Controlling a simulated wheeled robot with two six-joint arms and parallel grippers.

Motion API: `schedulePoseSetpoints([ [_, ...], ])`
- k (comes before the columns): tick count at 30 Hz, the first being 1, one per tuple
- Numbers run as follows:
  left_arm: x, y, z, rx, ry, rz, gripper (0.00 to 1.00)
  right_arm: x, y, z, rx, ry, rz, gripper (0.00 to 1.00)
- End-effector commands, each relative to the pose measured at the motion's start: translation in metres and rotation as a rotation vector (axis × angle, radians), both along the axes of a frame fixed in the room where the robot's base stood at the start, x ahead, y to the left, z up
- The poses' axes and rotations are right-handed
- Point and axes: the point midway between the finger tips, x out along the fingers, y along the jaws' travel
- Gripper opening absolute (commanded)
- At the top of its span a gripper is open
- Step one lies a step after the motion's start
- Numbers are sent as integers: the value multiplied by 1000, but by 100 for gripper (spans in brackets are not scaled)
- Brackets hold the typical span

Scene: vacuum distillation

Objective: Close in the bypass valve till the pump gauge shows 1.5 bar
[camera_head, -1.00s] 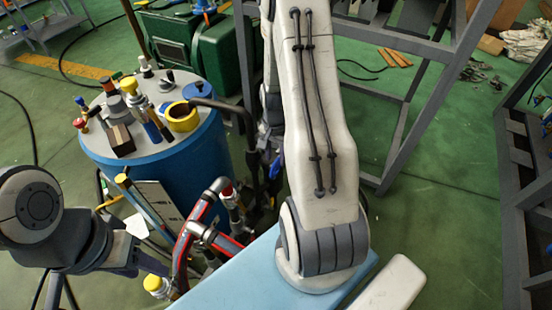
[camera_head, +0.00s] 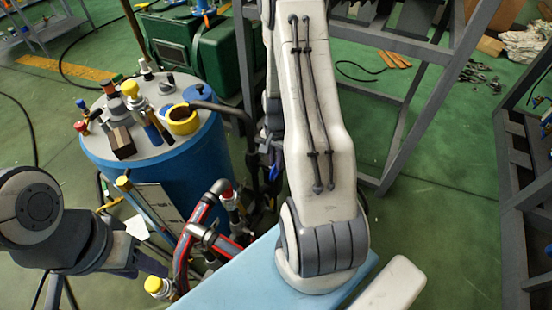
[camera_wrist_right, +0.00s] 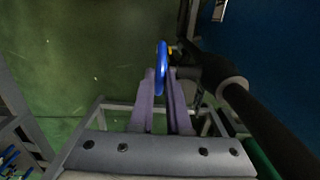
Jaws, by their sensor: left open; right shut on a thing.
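A blue handwheel (camera_wrist_right: 162,68), which I take to be the bypass valve's, shows nearly edge-on in the right wrist view, beside a dark pipe. My right gripper (camera_wrist_right: 164,80) has its purple fingers on either side of the wheel's near rim and is shut on it. In the head view, the right forearm hides most of the wheel; a bit of the purple right gripper (camera_head: 276,168) shows beside it. My left gripper (camera_head: 150,263) is at the lower left, open, its fingertips partly hidden by its own wrist. I cannot make out a pump gauge reading.
A blue tank (camera_head: 188,165) with several fittings on its lid stands at the left. Red-striped hoses and pipes (camera_head: 187,243) stand between it and a light blue surface (camera_head: 235,280). A grey frame (camera_head: 410,120) stands behind my right arm.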

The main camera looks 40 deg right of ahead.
Motion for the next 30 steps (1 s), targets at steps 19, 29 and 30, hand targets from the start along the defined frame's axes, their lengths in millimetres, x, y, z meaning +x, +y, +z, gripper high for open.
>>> schedulePoseSetpoints([
  [19, 0, 0, 26, 0, 0, 0, 50, 10, -21, -6, 397, 159, -1, 0],
  [29, 0, 0, 16, 0, 0, 0, 50, 13, -27, -9, 537, 217, -1, 0],
  [30, 0, 0, 16, 0, 0, 0, 50, 13, -27, -9, 544, 220, -1, 0],
])
